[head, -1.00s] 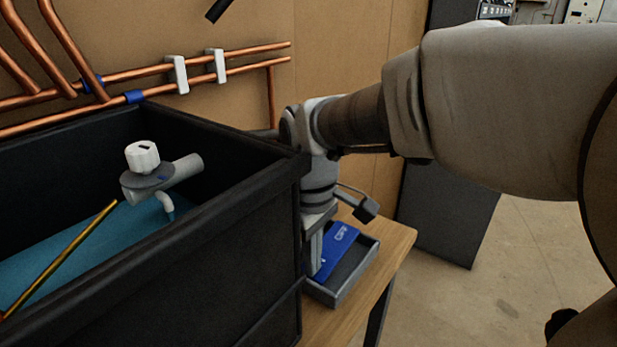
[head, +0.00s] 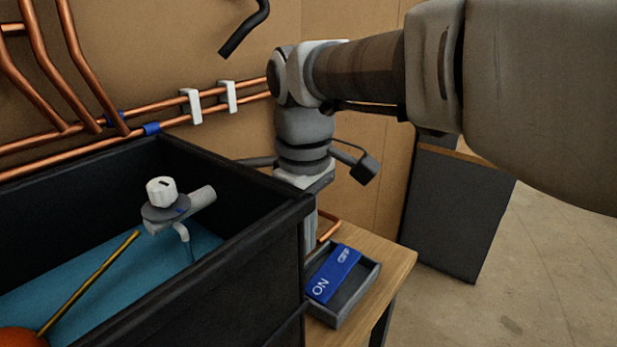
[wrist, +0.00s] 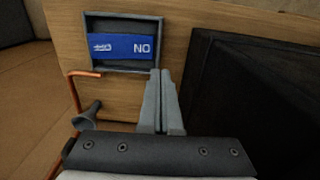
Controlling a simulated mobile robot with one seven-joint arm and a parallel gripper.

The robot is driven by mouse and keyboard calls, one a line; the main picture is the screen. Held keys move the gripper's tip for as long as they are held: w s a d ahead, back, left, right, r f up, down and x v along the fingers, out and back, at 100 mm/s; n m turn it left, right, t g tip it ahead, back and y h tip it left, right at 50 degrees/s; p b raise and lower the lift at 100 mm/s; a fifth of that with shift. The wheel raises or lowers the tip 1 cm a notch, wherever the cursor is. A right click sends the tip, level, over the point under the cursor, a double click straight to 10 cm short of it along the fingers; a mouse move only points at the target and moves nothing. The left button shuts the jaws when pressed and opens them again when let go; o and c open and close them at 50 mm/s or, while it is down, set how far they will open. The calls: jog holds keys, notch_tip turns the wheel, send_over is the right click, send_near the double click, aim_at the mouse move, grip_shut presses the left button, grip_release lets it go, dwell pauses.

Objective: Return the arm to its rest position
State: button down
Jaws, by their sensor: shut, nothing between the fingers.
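My arm reaches in from the right in the head view, and my gripper (head: 310,228) points down behind the right wall of the black bin. Its lower end is partly hidden by that wall. In the wrist view my gripper (wrist: 160,85) has its two fingers together with nothing between them. The fingertips appear just short of a grey tray (wrist: 124,67) in that view. A blue tag (head: 333,272) with white letters lies in the grey tray on the wooden table; it also shows in the wrist view (wrist: 122,46).
The black bin (head: 255,232) stands left of my gripper, holding a white-capped valve (head: 165,195) and a rod (head: 90,283). Copper pipes (head: 80,155) run along the wall behind. A dark panel (head: 455,210) stands right of the table (head: 388,262). Bare floor lies at the right.

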jog(key=shift+s+a+r, duration=0.15)
jog(key=shift+r, duration=0.75)
jog(key=s+d+f+m+t, duration=0.2)
jog(key=s+d+m, duration=0.3)
jog(key=d, duration=0.2)
jog(key=s+d+f+m+t, duration=0.3)
jog(key=s+d+m, duration=0.2)
jog(key=d, duration=0.2)
jog(key=shift+f, duration=0.35)
